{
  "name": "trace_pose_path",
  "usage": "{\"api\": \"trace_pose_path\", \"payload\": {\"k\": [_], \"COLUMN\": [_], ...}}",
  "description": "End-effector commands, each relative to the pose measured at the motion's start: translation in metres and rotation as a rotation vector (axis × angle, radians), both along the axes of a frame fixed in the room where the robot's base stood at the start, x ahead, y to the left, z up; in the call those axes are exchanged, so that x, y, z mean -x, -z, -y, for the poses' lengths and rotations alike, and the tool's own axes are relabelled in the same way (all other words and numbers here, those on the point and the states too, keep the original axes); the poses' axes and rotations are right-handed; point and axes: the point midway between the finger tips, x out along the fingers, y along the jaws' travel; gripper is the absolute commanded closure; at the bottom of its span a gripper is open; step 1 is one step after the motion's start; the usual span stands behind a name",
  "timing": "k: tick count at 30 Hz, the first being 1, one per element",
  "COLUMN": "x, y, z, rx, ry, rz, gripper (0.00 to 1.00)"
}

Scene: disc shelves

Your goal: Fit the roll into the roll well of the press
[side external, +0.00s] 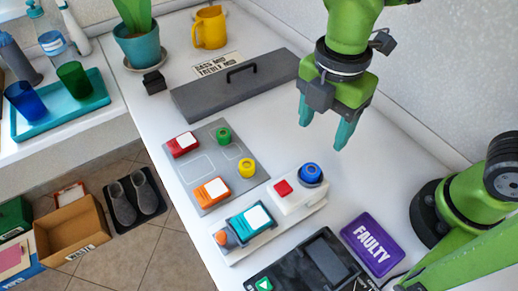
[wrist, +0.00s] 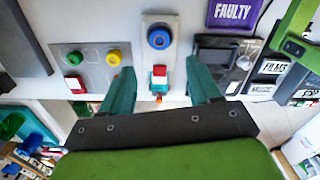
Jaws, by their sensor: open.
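The press is a long white and grey unit (side external: 300,205) with a red button block (side external: 283,188), a teal cartridge with a white label (side external: 252,220) and an orange knob. A blue roll (side external: 311,174) sits upright at the press's far right end; I cannot tell how deep it sits. A green roll (side external: 223,136) and a yellow roll (side external: 247,168) stand on the grey tray (side external: 196,155). My gripper (side external: 325,125) is open and empty, pointing down above the table. In the wrist view, the press (wrist: 174,50) and blue roll (wrist: 159,38) show beyond the fingers.
The tray also holds a red cartridge (side external: 183,144) and an orange one (side external: 211,192). A purple FAULTY tray (side external: 371,244) and a black device (side external: 310,270) lie near the press. A grey handled box (side external: 235,86), a plant pot and a yellow mug (side external: 209,28) stand further back.

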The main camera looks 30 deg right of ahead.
Motion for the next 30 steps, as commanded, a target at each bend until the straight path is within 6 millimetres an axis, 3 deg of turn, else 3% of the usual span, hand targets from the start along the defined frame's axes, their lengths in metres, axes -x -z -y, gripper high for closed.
{"api": "trace_pose_path", "payload": {"k": [5, 8, 12, 18, 23, 30], "x": [-0.006, -0.013, -0.017, -0.01, -0.006, -0.005], "y": [-0.013, -0.022, -0.035, -0.044, -0.046, -0.046], "z": [0.021, 0.054, 0.109, 0.164, 0.181, 0.183], "rx": [-0.034, -0.109, -0.297, -0.606, -0.748, -0.766], "ry": [0.195, 0.53, 1.117, 1.774, 2.004, 2.038], "rz": [0.045, 0.111, 0.195, 0.215, 0.191, 0.183], "gripper": [0.38, 0.38, 0.38, 0.38, 0.38, 0.38]}}
